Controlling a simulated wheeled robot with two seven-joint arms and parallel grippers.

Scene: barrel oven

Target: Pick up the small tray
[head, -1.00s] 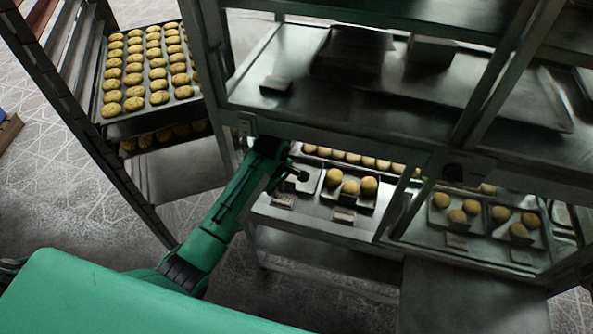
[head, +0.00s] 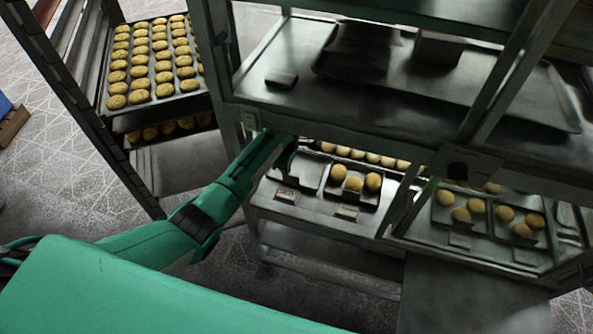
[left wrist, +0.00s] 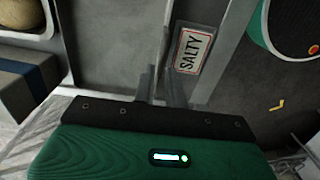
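Small dark trays lie on the lower shelf in the head view. The left one (head: 309,170) looks empty; the one beside it (head: 366,196) holds three round buns (head: 353,183). My left arm reaches under the upper shelf, beside the empty tray. Its gripper is mostly hidden there by the shelf edge and the arm. In the left wrist view, the grey fingers (left wrist: 163,88) are close together beside a sign reading "SALTY" (left wrist: 194,51). I cannot tell whether they touch or hold anything. My right gripper is not in view.
The upper metal shelf (head: 340,112) overhangs the lower trays. A rack upright (head: 222,65) stands close to my left arm. Small sign stands (head: 346,213) line the lower shelf's front. A rack tray of cookies (head: 153,62) stands at the left.

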